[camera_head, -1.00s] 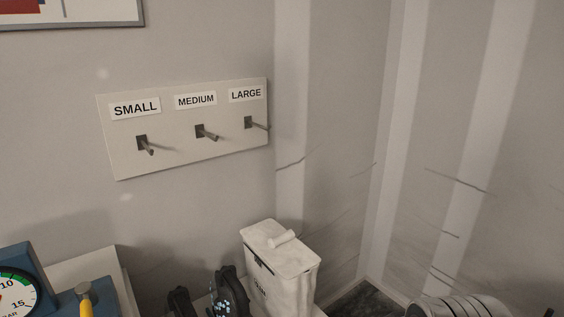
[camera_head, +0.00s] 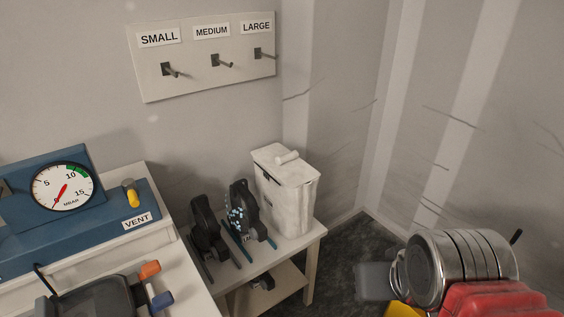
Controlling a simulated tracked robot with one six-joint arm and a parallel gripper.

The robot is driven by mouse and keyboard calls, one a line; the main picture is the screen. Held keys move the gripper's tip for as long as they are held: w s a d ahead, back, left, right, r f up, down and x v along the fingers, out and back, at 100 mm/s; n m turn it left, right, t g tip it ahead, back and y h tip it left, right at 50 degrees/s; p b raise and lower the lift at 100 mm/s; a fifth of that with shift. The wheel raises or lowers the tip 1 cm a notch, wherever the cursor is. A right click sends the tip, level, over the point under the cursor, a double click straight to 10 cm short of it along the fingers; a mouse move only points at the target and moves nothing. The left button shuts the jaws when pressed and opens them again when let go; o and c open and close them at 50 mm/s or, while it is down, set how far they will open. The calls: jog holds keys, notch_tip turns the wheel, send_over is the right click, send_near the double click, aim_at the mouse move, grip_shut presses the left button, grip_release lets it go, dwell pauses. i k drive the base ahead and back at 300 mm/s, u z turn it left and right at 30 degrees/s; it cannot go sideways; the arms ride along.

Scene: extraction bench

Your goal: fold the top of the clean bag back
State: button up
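The clean bag (camera_head: 287,196) is a white, box-shaped bag standing upright on a small pale table. Its top is covered by a flat flap with a short white roll lying on it. A dark line shows under the flap's front edge at the left, and the bag's inside is hidden. No gripper fingers can be made out in this view. A ribbed metal cylinder and red and yellow parts at the lower right may be my own arm; nothing there touches the bag.
Two dark masks (camera_head: 244,213) stand left of the bag on the small table (camera_head: 308,237). Further left is a blue gauge box (camera_head: 22,224) with a VENT label. Above are empty pegs on a board (camera_head: 203,84) marked SMALL, MEDIUM and LARGE. Dark floor shows right of the table.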

aim_at(286, 164)
jog(key=z, duration=1.3)
jog(key=i, duration=1.2)
jog(key=u, duration=1.45)
